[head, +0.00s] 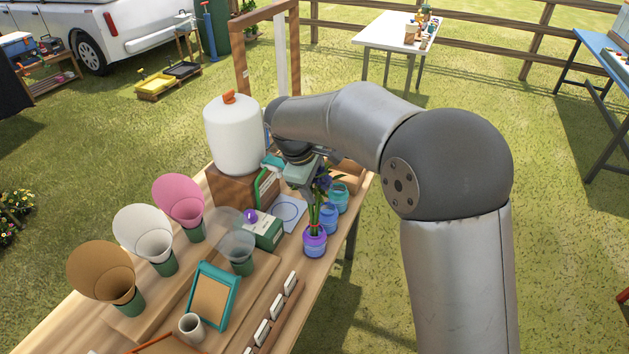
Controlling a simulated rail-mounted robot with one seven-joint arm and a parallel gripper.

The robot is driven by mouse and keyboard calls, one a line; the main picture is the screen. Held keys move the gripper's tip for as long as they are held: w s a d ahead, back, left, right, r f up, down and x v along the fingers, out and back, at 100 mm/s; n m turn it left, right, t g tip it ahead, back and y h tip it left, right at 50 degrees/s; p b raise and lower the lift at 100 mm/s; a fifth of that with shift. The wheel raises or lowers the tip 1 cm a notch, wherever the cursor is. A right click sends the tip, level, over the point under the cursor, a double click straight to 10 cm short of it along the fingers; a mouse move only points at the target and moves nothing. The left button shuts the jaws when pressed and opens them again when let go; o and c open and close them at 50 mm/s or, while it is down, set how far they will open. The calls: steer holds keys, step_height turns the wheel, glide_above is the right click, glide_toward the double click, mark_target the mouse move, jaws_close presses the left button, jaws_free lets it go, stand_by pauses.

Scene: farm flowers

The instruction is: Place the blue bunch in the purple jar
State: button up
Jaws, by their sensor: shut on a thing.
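The blue bunch (323,183) has dark blue blooms and green leaves and stems, and it stands nearly upright. My gripper (309,185) is shut on the bunch; its fingertips are partly hidden by the flowers and the gripper body. The purple jar (315,242) stands upright near the table's right edge, below the bunch. The stems run down to the jar's mouth and their lower ends look to be inside it; how deep they reach is hard to tell.
A blue jar (328,218) and a teal jar (341,195) stand just behind the purple jar. A green-and-white box (265,231) lies to its left. A white dispenser (234,135) stands on a wooden block. Paper cones (143,229) line the left, and a rail with white cards (262,332) lies in front.

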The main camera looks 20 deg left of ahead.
steer(key=shift+f, duration=0.1)
steer(key=o, duration=1.4)
steer(key=shift+o, duration=0.2)
steer(key=b+v, duration=0.1)
steer(key=v, duration=1.1)
steer(key=shift+d, duration=0.15)
